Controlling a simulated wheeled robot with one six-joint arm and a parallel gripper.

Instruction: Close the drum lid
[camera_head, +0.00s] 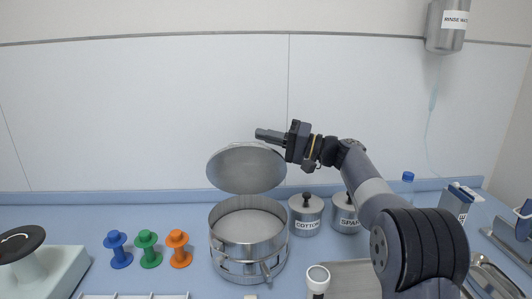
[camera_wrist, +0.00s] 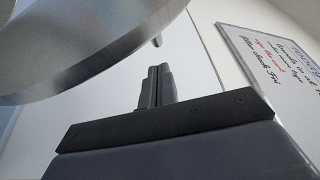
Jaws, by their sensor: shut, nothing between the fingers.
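The round steel drum (camera_head: 245,258) stands on the blue counter. Its lid (camera_head: 246,168) is open, tilted up above the back of the drum, with its round face toward the camera. In the wrist view the lid (camera_wrist: 75,50) fills the upper left, close to my gripper. My gripper (camera_head: 262,134) is at the upper right edge of the lid, pointing left, with its fingers shut and empty. In the wrist view the shut fingers (camera_wrist: 156,80) lie just right of the lid. I cannot tell whether they touch it.
Steel jars labelled COTTON (camera_head: 306,215) and SPAN-something (camera_head: 345,214) stand right of the drum. Blue (camera_head: 118,250), green (camera_head: 148,250) and orange (camera_head: 178,249) spools stand left. A white-capped container (camera_head: 317,280) and a tray (camera_head: 353,279) are in front. A RINSE bottle (camera_head: 447,27) hangs upper right.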

